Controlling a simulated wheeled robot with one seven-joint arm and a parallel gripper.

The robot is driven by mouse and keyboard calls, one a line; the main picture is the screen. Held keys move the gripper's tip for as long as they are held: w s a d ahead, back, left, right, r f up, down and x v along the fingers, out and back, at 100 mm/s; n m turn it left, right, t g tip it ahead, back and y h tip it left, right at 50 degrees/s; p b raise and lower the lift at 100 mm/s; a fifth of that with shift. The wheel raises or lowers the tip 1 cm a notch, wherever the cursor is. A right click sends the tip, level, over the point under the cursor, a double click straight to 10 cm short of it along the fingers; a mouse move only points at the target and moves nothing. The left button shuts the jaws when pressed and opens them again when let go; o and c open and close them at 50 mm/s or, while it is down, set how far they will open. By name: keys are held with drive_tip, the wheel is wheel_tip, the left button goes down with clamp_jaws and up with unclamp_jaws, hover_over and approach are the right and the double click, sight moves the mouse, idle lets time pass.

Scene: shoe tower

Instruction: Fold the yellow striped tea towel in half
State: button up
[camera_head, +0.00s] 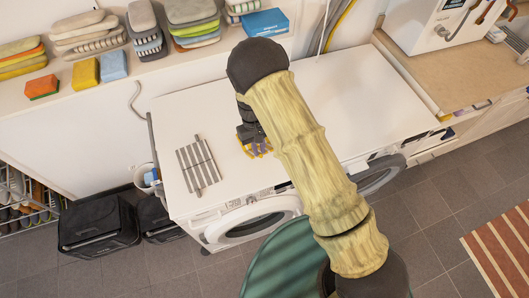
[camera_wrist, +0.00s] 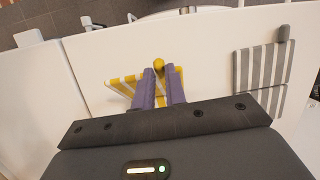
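The yellow and white striped tea towel (camera_wrist: 122,88) lies on the white top of the appliances. My gripper (camera_wrist: 161,72) is over it, its two purple fingers pointing down at the cloth. A rounded yellow end (camera_wrist: 158,63), seemingly part of the towel, shows between the fingertips. The fingers are a small gap apart; whether they press on it I cannot tell. My fingers and gripper body hide much of the towel. In the head view my gripper (camera_head: 259,149) is partly behind my arm, with a little yellow at its tips.
A grey striped towel (camera_head: 188,167) lies to the left on the same white top (camera_head: 190,110); it also shows in the wrist view (camera_wrist: 244,72). Folded textiles and sponges (camera_head: 86,73) stand on a shelf behind. The white top is clear between the towels.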

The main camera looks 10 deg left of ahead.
drive_tip(key=shift+w+r, duration=0.1)
drive_tip(key=shift+r, duration=0.3)
drive_tip(key=shift+p+v, duration=0.8)
drive_tip(key=shift+v, duration=0.25)
drive_tip(key=o, duration=1.4)
drive_tip(key=shift+c, duration=0.2)
wheel_tip(320, 180, up, 7)
drive_tip(key=p, duration=0.4)
